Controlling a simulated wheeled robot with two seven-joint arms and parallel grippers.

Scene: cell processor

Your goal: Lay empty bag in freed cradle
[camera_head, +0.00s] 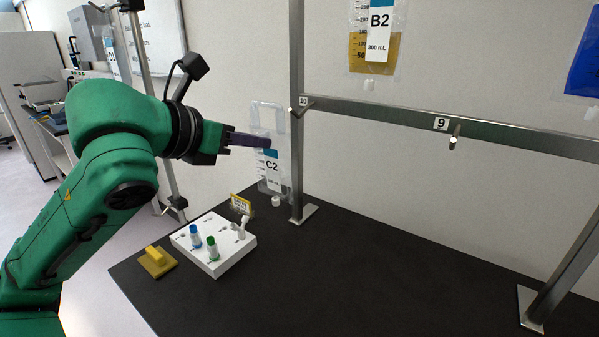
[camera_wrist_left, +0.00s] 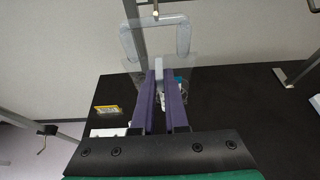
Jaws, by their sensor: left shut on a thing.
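A clear, empty-looking bag labelled C2 (camera_head: 272,178) hangs upright from my left gripper (camera_head: 266,142), near the left upright of the steel rail. The purple fingers are shut on it below its open handle loop. In the left wrist view the bag's loop (camera_wrist_left: 184,40) stands up beyond the fingers (camera_wrist_left: 158,75), close to a rail peg. I cannot make out a cradle in either view. My right gripper is not in view.
A white block (camera_head: 219,258) with blue- and green-capped tubes and a yellow object (camera_head: 157,261) sit on the black bench (camera_head: 330,280). The steel rail (camera_head: 390,114) has pegs at 10 and 9. Bag B2 (camera_head: 374,50) hangs above. The bench's middle is clear.

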